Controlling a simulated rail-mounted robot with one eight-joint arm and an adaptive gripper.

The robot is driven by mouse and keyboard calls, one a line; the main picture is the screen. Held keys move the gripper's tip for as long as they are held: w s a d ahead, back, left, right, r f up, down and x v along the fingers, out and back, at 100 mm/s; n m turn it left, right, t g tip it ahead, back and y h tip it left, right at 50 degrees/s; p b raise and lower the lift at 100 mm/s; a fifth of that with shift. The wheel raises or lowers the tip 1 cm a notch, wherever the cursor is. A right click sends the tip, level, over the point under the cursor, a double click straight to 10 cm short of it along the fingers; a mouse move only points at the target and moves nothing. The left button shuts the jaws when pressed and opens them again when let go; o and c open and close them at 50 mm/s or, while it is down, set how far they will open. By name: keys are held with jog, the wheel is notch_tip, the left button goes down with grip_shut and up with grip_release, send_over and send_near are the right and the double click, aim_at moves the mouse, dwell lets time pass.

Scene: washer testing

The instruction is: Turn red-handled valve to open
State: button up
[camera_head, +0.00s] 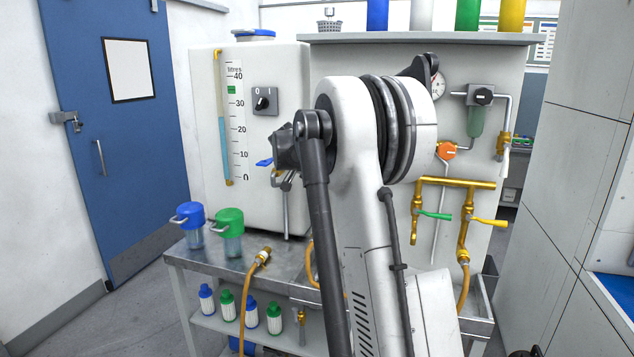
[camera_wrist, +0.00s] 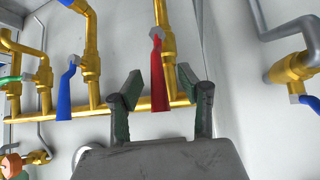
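The red-handled valve (camera_wrist: 158,82) shows near the middle of the wrist view, on a brass pipe. Its flat red handle hangs down past a horizontal brass pipe. My gripper (camera_wrist: 160,74) is open and empty, with one green-padded finger on each side of the handle in the picture. Whether the fingers are level with the handle in depth, I cannot tell. I see a gap between the handle and each finger, and no contact. In the head view I make out neither the red handle nor the fingers; my arm covers much of the panel.
A blue-handled valve (camera_wrist: 65,88) is left of the red one, and another brass valve (camera_wrist: 295,68) is at the right. In the head view, a green handle (camera_head: 434,215) and a yellow handle (camera_head: 490,222) sit on brass pipes. The metal bench (camera_head: 215,262) carries blue- and green-lidded jars.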

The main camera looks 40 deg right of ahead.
jog(key=shift+r, duration=0.15)
jog(key=v, duration=1.1)
jog(key=shift+a+r, duration=0.25)
jog(key=shift+a, duration=0.05)
jog(key=shift+s, duration=0.1)
